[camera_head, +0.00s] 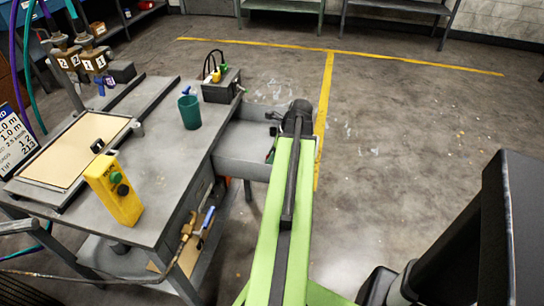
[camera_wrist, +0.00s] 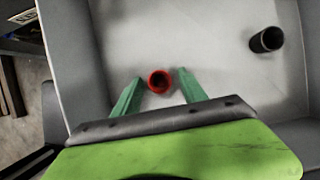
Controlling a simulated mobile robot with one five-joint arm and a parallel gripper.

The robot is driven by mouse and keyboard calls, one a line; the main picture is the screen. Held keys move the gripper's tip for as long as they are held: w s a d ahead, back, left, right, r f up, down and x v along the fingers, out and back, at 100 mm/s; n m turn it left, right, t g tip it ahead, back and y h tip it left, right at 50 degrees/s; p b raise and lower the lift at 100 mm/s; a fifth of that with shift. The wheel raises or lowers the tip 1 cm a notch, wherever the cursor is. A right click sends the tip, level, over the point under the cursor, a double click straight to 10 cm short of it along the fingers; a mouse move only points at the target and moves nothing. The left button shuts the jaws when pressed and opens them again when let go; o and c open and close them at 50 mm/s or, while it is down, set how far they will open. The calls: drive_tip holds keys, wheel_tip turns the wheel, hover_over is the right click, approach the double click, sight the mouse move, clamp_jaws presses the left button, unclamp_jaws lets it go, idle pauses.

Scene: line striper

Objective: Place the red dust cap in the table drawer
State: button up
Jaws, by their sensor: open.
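The red dust cap (camera_wrist: 159,81) shows in the wrist view as a small red ring with a dark hollow, over the pale floor of the open table drawer (camera_wrist: 215,60). My gripper (camera_wrist: 161,75) is open, with its two green fingers on either side of the cap. A gap shows beside the cap on the right; I cannot tell whether it touches the left finger or rests on the floor. In the head view the grey drawer (camera_head: 238,150) sticks out from the table's right side, and my arm hides its right part, the cap and most of my gripper.
A dark hollow cylinder (camera_wrist: 266,40) lies in the drawer, right of the cap. The worktable (camera_head: 165,150) holds a green cup (camera_head: 189,112), a yellow button box (camera_head: 112,189) and a grey box (camera_head: 221,86). The floor to the right is largely clear.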

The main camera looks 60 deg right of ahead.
drive_tip(key=shift+r, duration=0.15)
drive_tip(key=shift+r+p, duration=0.3)
drive_tip(key=shift+p, duration=0.15)
drive_tip(key=p+v, duration=1)
drive_tip(key=v, duration=0.1)
drive_tip(key=shift+r, duration=0.2)
drive_tip(key=shift+s, duration=0.15)
